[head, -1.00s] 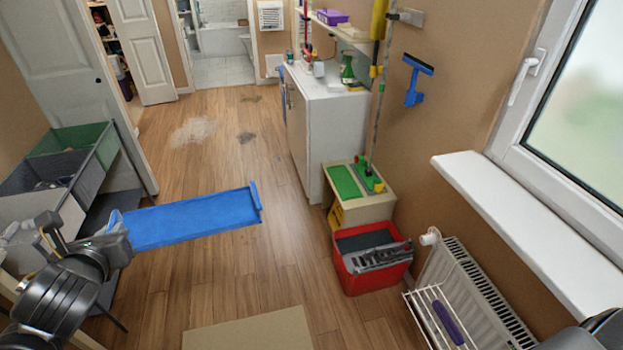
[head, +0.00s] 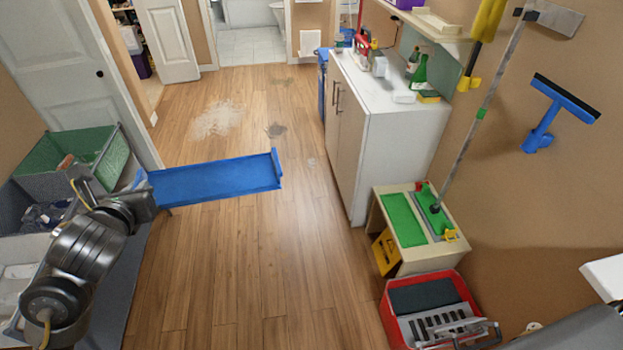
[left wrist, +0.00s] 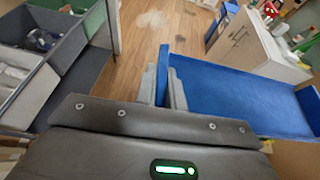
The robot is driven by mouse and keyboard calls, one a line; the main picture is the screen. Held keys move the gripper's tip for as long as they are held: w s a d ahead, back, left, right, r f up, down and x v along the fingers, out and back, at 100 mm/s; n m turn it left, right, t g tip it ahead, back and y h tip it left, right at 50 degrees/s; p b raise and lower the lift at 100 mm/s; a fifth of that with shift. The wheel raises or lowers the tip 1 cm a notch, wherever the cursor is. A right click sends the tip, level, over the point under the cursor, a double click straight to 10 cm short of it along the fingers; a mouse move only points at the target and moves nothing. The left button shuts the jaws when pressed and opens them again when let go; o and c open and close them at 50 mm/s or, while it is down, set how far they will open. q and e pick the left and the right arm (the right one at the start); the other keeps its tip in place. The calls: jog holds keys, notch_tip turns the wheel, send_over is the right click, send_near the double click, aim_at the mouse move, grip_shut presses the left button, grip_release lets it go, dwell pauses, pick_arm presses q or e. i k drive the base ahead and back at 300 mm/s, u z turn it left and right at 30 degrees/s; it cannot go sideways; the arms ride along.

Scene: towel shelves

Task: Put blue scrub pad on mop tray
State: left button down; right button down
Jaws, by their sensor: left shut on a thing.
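My left gripper (head: 147,191) is shut on one end of a long blue tray-like piece (head: 215,180) with raised edges, held out over the floor. In the left wrist view the fingers (left wrist: 163,90) pinch its upright blue edge (left wrist: 163,70), and its flat face (left wrist: 240,100) extends right. I see no separate small blue scrub pad. A beige stand (head: 430,255) at the right carries a green pad (head: 403,219) and a grey tray with a mop head (head: 437,222); I cannot tell whether this is the mop tray. My right gripper is out of view.
A red caddy (head: 392,318) stands in front of the beige stand. A white cabinet (head: 395,140) with bottles is behind it. A blue squeegee (head: 545,125) hangs on the wall. Grey and green bins (head: 75,150) are at left.

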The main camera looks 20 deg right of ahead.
aim_at(403, 218)
jog(key=i, duration=1.8)
jog(key=z, duration=3.2)
